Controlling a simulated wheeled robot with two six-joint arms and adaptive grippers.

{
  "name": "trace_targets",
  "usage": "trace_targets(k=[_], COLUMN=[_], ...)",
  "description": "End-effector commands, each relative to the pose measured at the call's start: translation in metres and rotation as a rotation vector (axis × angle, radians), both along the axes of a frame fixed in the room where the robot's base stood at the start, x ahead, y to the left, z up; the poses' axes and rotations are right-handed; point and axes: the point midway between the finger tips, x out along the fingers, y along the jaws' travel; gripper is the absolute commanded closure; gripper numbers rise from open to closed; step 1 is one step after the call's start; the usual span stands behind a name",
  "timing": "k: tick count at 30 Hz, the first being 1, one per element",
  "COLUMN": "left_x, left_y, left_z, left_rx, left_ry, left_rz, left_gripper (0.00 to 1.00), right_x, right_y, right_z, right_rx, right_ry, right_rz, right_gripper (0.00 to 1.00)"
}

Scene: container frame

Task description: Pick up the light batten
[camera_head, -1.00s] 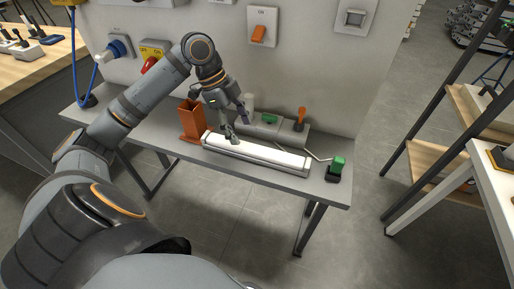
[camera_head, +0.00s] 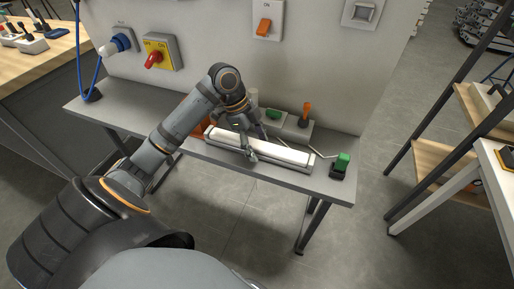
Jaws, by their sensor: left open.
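The light batten (camera_head: 285,154), a long white bar with a grey base, lies lengthwise along the front of the narrow grey table (camera_head: 318,184). My left gripper (camera_head: 256,146) points down at the batten's middle, left of its centre. Its jaws are open. One finger shows at the batten's front side, and the other seems to be at the back side, partly hidden. I cannot tell whether the fingers touch the batten. My right gripper is not in view.
Behind the batten are a grey box with an orange lever (camera_head: 306,112) and a green button (camera_head: 273,115). An orange bracket (camera_head: 199,127) is partly hidden behind my left arm. A green-topped block (camera_head: 341,163) stands right of the batten. The wall panel rises behind.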

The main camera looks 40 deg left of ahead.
Motion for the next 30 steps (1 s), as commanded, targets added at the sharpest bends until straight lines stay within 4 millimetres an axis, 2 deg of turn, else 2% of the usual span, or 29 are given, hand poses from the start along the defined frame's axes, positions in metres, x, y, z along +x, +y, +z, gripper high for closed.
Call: trace_targets(k=[1,2,15,26,30], left_x=[0.000,0.000,0.000,0.000,0.001], left_y=[0.000,0.000,0.000,0.000,0.000], left_z=[0.000,0.000,0.001,0.002,0.011], left_rx=[0.000,0.000,0.000,0.000,0.000], left_ry=[0.000,0.000,-0.001,-0.002,-0.004], left_rz=[0.000,0.000,0.000,0.000,0.001], left_gripper=[0.35,0.39,0.99,1.00,1.00], right_x=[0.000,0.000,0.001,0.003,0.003], right_y=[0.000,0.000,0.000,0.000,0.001], right_z=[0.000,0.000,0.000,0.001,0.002], right_rx=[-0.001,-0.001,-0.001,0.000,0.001], right_ry=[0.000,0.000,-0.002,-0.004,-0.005], right_rz=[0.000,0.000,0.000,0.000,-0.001], right_gripper=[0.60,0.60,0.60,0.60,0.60])
